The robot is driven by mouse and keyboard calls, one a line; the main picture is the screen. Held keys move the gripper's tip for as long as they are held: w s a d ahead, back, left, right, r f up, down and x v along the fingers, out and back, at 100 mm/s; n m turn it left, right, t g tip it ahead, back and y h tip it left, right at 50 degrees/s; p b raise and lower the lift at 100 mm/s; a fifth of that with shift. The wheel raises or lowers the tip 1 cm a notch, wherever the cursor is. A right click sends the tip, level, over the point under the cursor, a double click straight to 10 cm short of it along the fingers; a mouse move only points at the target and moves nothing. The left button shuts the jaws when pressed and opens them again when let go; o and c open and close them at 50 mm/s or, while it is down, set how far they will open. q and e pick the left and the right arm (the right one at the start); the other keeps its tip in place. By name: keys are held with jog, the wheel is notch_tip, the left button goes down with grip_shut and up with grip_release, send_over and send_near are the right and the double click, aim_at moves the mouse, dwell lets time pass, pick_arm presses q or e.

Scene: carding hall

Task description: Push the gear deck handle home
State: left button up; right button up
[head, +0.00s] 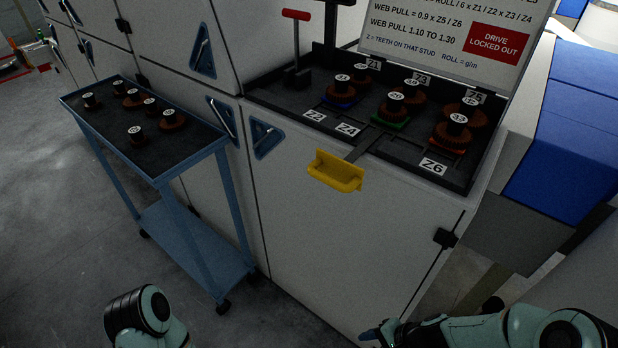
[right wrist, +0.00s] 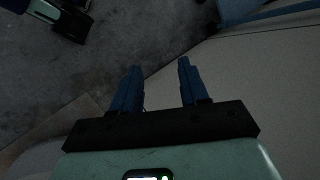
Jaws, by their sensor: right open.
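The yellow gear deck handle (head: 336,172) sticks out past the front edge of the gear deck (head: 300,103), on a dark bar that runs back into the deck. Several gears on studs stand on the deck, with labels Z2, Z4 and Z6 along the front. My right gripper (head: 378,335) is low at the bottom of the head view, below and apart from the handle. In the right wrist view my right gripper (right wrist: 160,88) is open, with nothing between its blue fingers. My left arm shows at the bottom left of the head view, but its gripper is out of view.
A blue trolley (head: 195,158) with several gears on its top stands left of the white cabinet (head: 330,235). A red-topped lever (head: 296,45) stands at the deck's back left. A sign (head: 460,30) reads "DRIVE LOCKED OUT". The floor in front is clear.

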jog(key=w+r+m+t+y, duration=0.15)
jog(key=w+r, duration=0.25)
jog(key=r, duration=0.4)
jog(key=w+r+t+y, duration=0.2)
jog(key=w+r+t, duration=0.15)
jog(key=r, duration=0.55)
jog(key=n+t+y+b, duration=0.1)
jog(key=n+t+y, duration=0.1)
jog(key=t+y, duration=0.25)
send_near(339, 186)
jog(key=shift+g, duration=0.35)
jog(key=x, duration=0.8)
jog(key=p+x, duration=0.1)
jog(key=x, duration=0.3)
jog(key=shift+w+d+f, duration=0.1)
jog(key=shift+w, duration=0.45)
